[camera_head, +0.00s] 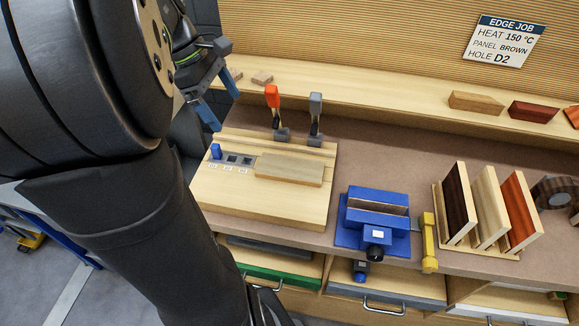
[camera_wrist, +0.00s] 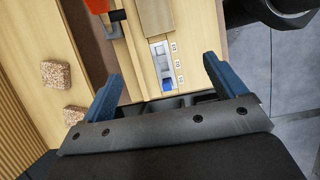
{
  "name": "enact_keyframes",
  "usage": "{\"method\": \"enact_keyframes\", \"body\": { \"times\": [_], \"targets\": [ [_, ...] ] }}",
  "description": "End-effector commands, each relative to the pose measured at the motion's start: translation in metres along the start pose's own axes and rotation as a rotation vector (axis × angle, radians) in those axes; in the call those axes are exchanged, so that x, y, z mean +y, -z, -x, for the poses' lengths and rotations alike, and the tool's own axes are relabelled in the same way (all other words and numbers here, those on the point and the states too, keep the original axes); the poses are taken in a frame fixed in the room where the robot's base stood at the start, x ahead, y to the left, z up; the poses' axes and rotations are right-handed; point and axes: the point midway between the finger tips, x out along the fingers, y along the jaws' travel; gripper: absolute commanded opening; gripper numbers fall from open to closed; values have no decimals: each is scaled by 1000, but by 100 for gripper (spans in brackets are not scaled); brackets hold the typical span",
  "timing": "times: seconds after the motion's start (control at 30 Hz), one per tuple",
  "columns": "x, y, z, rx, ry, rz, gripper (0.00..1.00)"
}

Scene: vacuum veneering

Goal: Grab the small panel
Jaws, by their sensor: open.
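A small tan wooden panel (camera_head: 289,169) lies flat on a pale wooden board (camera_head: 262,208) on the bench. Its end shows at the top of the wrist view (camera_wrist: 157,17). My gripper (camera_head: 221,101) is at the upper left of the head view, above and left of the board and apart from the panel. In the wrist view its two blue fingers (camera_wrist: 162,70) are wide apart with nothing held between them. Three upright panels, dark brown (camera_head: 457,200), pale (camera_head: 489,205) and red-orange (camera_head: 519,210), stand in a rack at the right.
A strip with dark square holes and a blue peg (camera_head: 215,151) is left of the panel. Orange (camera_head: 272,97) and grey (camera_head: 315,106) clamps stand behind it. A blue vise (camera_head: 375,215) and a yellow tool (camera_head: 428,243) are to the right. A sign (camera_head: 505,41) hangs on the wall.

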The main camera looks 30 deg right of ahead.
Motion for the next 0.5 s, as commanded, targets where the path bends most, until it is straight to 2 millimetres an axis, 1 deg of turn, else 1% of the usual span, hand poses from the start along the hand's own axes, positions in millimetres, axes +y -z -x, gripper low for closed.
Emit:
{"method": "enact_keyframes", "body": {
  "times": [0.07,0.17,0.4,0.5],
  "targets": [
    [0,0,-8,-1,0,10,89],
    [0,0,-26,-2,3,8,89],
    [-1,0,-80,-2,5,5,89],
    [0,0,-99,-2,4,5,89]
  ]
}}
